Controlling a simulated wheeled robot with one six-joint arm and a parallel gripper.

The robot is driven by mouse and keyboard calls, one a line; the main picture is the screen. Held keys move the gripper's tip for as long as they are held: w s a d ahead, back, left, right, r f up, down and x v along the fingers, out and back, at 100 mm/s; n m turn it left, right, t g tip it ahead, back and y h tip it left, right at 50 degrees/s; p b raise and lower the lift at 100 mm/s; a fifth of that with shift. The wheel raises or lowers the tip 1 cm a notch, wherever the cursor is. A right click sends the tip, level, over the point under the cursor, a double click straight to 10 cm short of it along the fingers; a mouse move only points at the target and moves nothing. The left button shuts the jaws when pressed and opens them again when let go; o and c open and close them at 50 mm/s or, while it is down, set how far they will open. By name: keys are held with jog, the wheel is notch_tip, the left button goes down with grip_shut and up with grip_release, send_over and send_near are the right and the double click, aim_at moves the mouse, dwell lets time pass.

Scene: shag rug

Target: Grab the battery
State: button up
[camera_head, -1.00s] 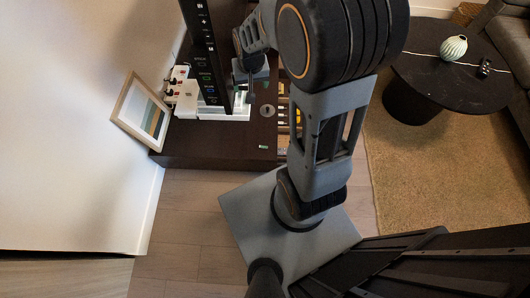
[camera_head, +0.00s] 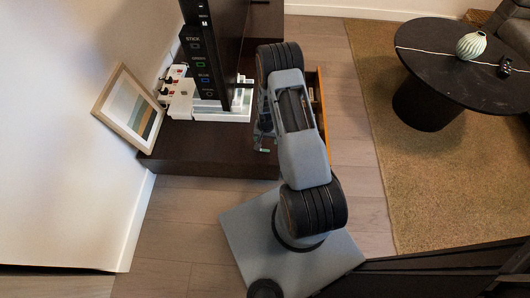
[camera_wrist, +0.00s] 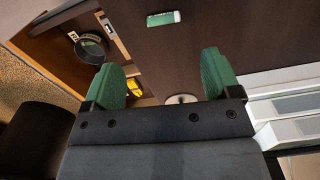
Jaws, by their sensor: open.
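The battery (camera_wrist: 163,18), a small green and white piece, lies on the dark cabinet top (camera_wrist: 205,30), near the upper edge of the wrist view. In the head view it shows small near the cabinet's front edge (camera_head: 265,150). My gripper (camera_wrist: 160,78) is open and empty, its two green fingertips spread apart over the cabinet. In the wrist view the battery lies beyond the fingertips, between their two lines, and not touching them. In the head view my arm hides most of the gripper.
An open drawer (camera_wrist: 70,62) beside the cabinet top holds a dark pan (camera_wrist: 90,50) and a yellow item (camera_wrist: 134,84). A round metal disc (camera_wrist: 181,99) sits on the top. A white stand (camera_head: 222,112), a black screen (camera_head: 235,45) and a leaning picture frame (camera_head: 130,104) are close by.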

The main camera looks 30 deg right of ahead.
aim_at(265, 149)
jog(key=shift+w+a+f+b, duration=0.1)
jog(key=shift+f+b, duration=0.7)
jog(key=shift+f, duration=1.55)
jog(key=shift+w+f+b, duration=0.1)
jog(key=shift+f+b, duration=0.65)
jog(key=shift+f, duration=1.6)
jog(key=c, duration=1)
jog(key=shift+r, duration=0.15)
